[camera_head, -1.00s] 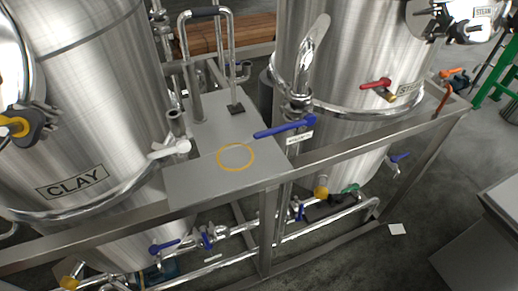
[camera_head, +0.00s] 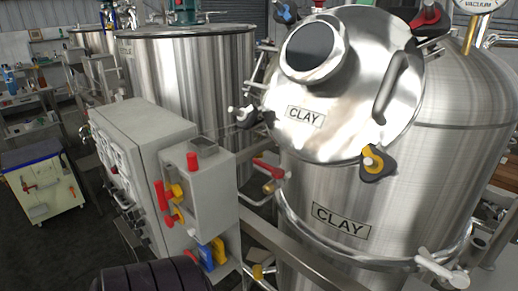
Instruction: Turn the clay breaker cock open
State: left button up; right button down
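The steel clay tank (camera_head: 320,215) stands at the centre right, marked CLAY on its wall and on its round lid (camera_head: 345,95). A small cock with a red lever and brass end (camera_head: 268,172) sticks out from the tank's left side. The red lever slopes down to the right. A white lever (camera_head: 440,268) sits low on the tank's right side. No label reading breaker shows, so I cannot tell which of these is the breaker cock. Neither of my grippers is in view.
A grey control box (camera_head: 205,200) with red and yellow knobs stands left of the tank. A vacuum gauge (camera_head: 478,5) is at the top right. Another steel tank (camera_head: 190,80) stands behind. Lid clamps with red, blue and yellow knobs (camera_head: 376,162) stick out around the lid.

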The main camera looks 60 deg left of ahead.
aim_at(265, 166)
jog(key=u, duration=1.8)
